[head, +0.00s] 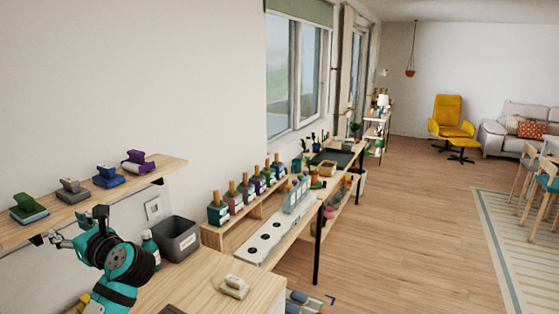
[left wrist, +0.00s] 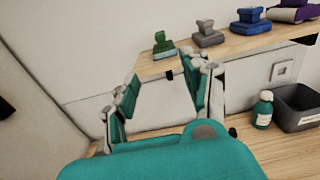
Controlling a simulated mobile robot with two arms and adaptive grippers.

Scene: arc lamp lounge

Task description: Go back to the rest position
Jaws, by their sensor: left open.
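My left gripper (head: 78,226) is at the lower left of the head view, just below and in front of the wall shelf (head: 165,172). In the left wrist view the gripper (left wrist: 160,75) has its two fingers spread apart, with nothing between them but the wall and shelf edge behind. On the shelf stand a green block-like item (head: 30,208), a grey one (head: 73,190), a blue one (head: 108,177) and a purple one (head: 138,160). The gripper appears apart from them. My right gripper is not in view.
A grey bin (head: 178,238) and a teal bottle (head: 150,248) stand on the wooden counter (head: 195,288) right of my arm. A pale block (head: 234,286) lies near its front. Several wooden-topped bottles (head: 235,197) line a rack beyond. Open floor (head: 410,235) lies to the right.

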